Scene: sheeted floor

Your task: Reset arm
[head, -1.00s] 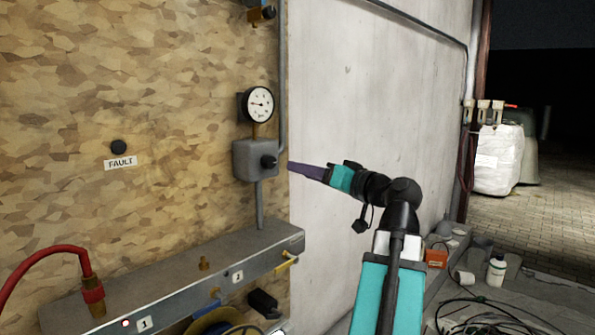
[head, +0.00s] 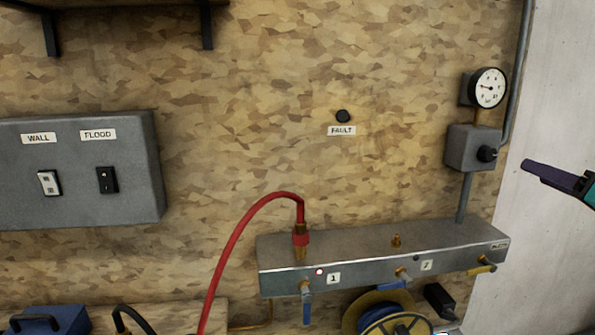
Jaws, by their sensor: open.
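My gripper (head: 532,167) shows at the right edge of the head view, with dark purple fingers pointing left. It is open and I see nothing held in it. Only its front part and a bit of the teal wrist are in view; the rest of my arm is out of frame. It is in front of the pale wall, just right of the grey regulator box (head: 473,148) with the pressure gauge (head: 489,88). I cannot tell how far it is from the wall.
A grey manifold (head: 370,250) with valves runs along the board, a red hose (head: 238,232) plugged in at its left. A switch box (head: 75,170) marked WALL and FLOOD is at left. A reel (head: 392,318) and a blue toolbox (head: 50,320) sit below.

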